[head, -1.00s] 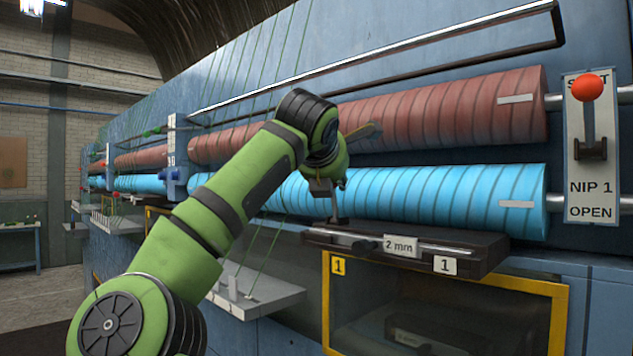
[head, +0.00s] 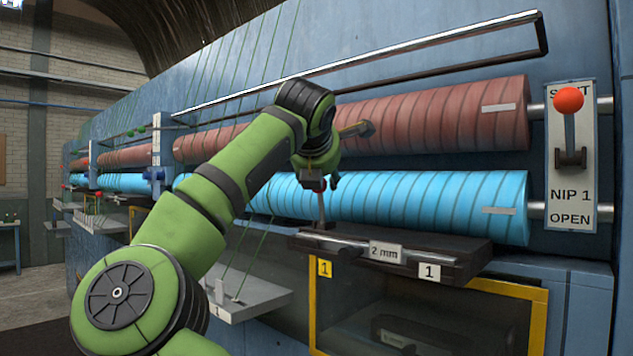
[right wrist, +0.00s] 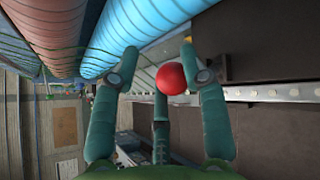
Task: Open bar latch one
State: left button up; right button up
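The bar latch is a dark bar (head: 455,250) with "2 mm" and "1" plates, in front of the lower blue roller. A thin lever (head: 321,208) stands up at its left end. My right gripper (head: 322,182) is over the lever's top in the head view, hiding its knob there. In the right wrist view a red ball knob (right wrist: 172,78) lies between the spread teal fingers of my right gripper (right wrist: 158,62). The fingers look open around it; contact cannot be told. My left gripper is not in view.
A red roller (head: 440,115) and a blue roller (head: 430,200) run close behind the bar. A NIP 1 panel (head: 570,190) with a red-knobbed lever (head: 568,100) is at right. A yellow-framed opening (head: 538,325) is below. A small shelf (head: 250,300) juts out left.

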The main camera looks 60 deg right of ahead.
jog(key=shift+s+d+f, duration=0.15)
jog(key=shift+d, duration=0.05)
jog(key=shift+f, duration=0.15)
jog(key=shift+f, duration=0.1)
jog(key=shift+s+a+r, duration=0.1)
jog(key=shift+a+r, duration=0.15)
jog(key=shift+a, duration=0.25)
jog(key=v, duration=1)
jog(key=shift+a+r, duration=0.2)
jog(key=shift+a, duration=0.1)
jog(key=shift+s+a, duration=0.15)
jog(key=shift+a, duration=0.05)
jog(key=shift+d, duration=0.1)
